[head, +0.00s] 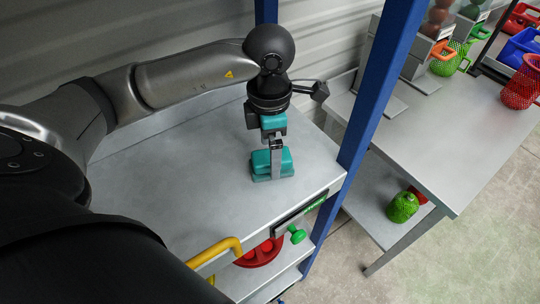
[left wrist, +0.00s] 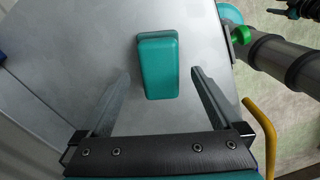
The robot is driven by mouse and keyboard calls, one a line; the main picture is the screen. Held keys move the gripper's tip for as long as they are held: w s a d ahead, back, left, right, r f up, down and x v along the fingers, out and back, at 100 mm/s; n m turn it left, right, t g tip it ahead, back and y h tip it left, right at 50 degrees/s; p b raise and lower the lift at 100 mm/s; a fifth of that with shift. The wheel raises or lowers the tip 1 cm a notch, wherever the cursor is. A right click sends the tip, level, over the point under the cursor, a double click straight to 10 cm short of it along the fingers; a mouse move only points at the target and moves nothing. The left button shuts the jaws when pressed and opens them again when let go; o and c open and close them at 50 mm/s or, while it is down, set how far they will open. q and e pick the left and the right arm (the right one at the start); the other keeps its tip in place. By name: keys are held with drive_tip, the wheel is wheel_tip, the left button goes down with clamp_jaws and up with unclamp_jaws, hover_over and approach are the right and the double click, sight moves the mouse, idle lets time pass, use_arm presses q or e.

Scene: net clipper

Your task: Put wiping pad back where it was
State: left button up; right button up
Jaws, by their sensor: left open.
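The wiping pad (head: 288,163) is a teal block lying on the grey metal shelf top, near its right end. It also shows whole in the left wrist view (left wrist: 157,62). My left gripper (head: 275,166) is above the pad in the head view, with a finger hiding part of it. In the left wrist view the open fingers (left wrist: 161,72) lie to either side of the pad, with gaps on both sides. I cannot tell how far above the shelf the fingertips are. My right gripper is not in view.
A blue post (head: 378,90) rises at the shelf's right end. A yellow handle (head: 215,252), a green knob (head: 298,236) and a red wheel (head: 260,253) are at the front. A second table (head: 450,150) with netted items stands at right. The shelf top left of the pad is bare.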

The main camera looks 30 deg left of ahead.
use_arm(q)
wheel_tip(320, 180, up, 10)
drive_tip(key=shift+f, duration=0.25)
idle(0.4)
